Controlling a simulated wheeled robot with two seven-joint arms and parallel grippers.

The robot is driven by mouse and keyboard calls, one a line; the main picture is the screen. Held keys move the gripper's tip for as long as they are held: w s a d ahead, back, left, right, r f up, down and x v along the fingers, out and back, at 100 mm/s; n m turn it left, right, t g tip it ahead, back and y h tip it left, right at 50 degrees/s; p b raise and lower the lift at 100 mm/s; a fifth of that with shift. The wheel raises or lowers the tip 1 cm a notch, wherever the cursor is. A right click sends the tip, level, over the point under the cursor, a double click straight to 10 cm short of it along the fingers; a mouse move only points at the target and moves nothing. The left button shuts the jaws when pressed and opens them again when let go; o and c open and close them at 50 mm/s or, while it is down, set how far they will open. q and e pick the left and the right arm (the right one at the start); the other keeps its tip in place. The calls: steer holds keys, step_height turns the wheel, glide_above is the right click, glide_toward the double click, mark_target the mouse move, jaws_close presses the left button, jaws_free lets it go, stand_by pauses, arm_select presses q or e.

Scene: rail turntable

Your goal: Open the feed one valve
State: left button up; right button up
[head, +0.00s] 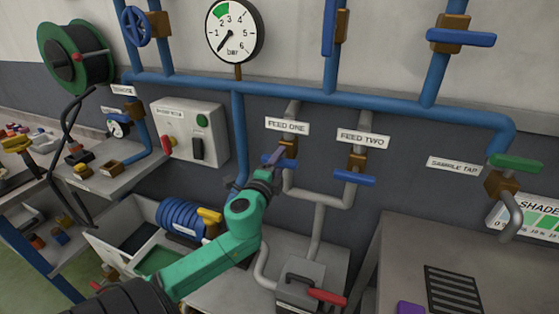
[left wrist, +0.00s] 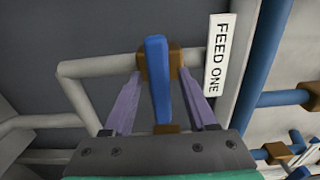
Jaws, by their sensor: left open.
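The feed one valve has a brass body (head: 289,148) on a grey pipe below the FEED ONE label (head: 287,126). Its blue lever (left wrist: 158,90) shows clearly in the left wrist view and lies crosswise to the pipe. My left gripper (head: 274,162) is at this valve and partly hides the lever in the head view. In the left wrist view its two purple fingers stand open, one on each side of the lever, with visible gaps. The FEED ONE label (left wrist: 218,55) is to the right there. My right gripper is not in view.
The feed two valve lever (head: 354,179) is close on the right, crosswise to its pipe. A blue header pipe (head: 390,102) runs above, with a pressure gauge (head: 235,30). A blue coiled hose (head: 182,217) and a box with a red handle (head: 300,285) are below.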

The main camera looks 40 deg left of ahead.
arm_select(q)
jaws_close()
